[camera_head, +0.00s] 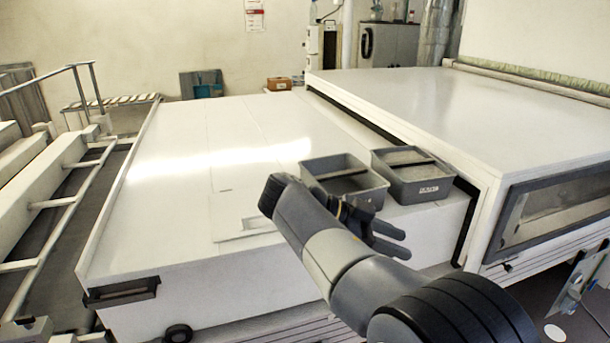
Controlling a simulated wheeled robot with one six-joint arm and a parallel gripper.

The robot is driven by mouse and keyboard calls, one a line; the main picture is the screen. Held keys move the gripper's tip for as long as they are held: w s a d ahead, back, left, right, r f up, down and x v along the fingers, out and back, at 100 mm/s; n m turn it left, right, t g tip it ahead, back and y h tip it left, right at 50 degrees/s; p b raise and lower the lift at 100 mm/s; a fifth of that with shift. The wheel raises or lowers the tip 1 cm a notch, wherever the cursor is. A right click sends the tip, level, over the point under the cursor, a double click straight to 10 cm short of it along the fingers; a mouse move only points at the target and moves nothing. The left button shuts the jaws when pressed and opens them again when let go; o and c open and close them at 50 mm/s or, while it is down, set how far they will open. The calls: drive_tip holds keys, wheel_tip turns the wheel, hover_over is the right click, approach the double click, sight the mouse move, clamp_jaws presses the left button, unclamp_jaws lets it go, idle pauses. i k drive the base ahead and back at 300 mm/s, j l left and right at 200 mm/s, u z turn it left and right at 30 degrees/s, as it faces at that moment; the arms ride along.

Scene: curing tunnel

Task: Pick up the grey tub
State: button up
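Two grey tubs stand side by side near the front right corner of the white surface. The left grey tub (375,198) is open-topped and its near side is partly hidden by my arm. The right grey tub (420,190) has a bar across its top and a small pale label on its front wall. My gripper (405,244) is in front of and below the tubs in the picture. Its two dark fingers are apart with nothing visible between them. I cannot tell its exact distance from the tubs.
A raised white housing (440,105) with a dark-framed window stands close to the right of the tubs. The white surface (190,170) left of them is mostly clear. A small brown box (279,84) sits at the far edge. A metal railing (75,80) is at the left.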

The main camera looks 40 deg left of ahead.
sight(338, 174)
drive_tip(key=i+j+u, duration=0.2)
drive_tip(key=i+u, duration=0.25)
drive_tip(key=i, duration=0.15)
drive_tip(key=i+u, duration=0.45)
drive_tip(key=i, duration=0.15)
